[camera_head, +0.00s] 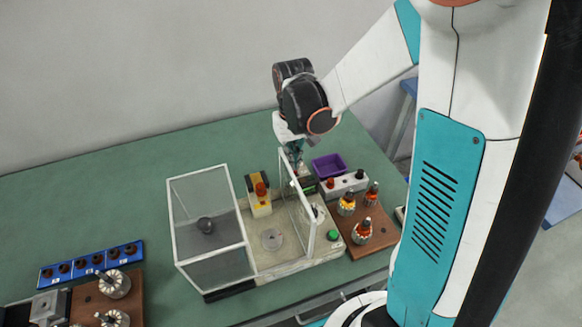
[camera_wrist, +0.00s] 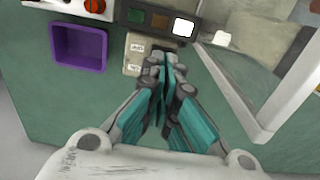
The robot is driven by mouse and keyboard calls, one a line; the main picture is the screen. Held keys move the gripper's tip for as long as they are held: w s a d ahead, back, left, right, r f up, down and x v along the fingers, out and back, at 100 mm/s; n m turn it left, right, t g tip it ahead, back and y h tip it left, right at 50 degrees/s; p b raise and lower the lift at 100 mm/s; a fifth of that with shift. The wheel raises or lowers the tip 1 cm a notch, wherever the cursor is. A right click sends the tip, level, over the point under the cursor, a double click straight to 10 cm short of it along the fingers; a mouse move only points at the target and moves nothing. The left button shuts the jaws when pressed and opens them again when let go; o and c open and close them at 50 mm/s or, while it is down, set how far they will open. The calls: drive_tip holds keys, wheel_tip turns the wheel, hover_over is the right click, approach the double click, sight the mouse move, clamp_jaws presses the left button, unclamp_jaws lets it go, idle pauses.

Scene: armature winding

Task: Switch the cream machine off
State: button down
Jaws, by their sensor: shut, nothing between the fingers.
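The cream machine (camera_head: 292,258) stands on the green bench in the head view, with clear framed guards, a round disc and a green button on its bed. In the wrist view a small cream switch box (camera_wrist: 135,62) with two pale labels is at its near side, next to a dark lamp panel (camera_wrist: 130,17). The panel's white lamp is bright; the green and amber ones look dim. My gripper (camera_head: 297,160) is over the machine's back edge, and in the wrist view my gripper (camera_wrist: 168,68) is shut and empty. Its fingertips overlap the box's right part and hide any switch lever; contact is unclear.
A purple tray (camera_wrist: 80,46) lies beside the switch box. A framed clear guard (camera_wrist: 258,85) rises close on the other side of my fingers. In the head view, a brown board (camera_head: 375,238) with wound armatures and a blue block (camera_head: 90,264) flank the machine.

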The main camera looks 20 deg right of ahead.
drive_tip(key=shift+f+b, duration=1.1)
drive_tip(key=shift+f, duration=0.25)
idle(0.6)
drive_tip(key=shift+r, duration=0.15)
drive_tip(key=shift+r+p, duration=2.5)
drive_tip(key=shift+r, duration=0.9)
drive_tip(key=s+r+t+b, duration=0.2)
drive_tip(key=s+r+t, duration=0.5)
drive_tip(key=s+r, duration=0.5)
drive_tip(key=shift+s+b, duration=0.35)
drive_tip(key=shift+s, duration=1.15)
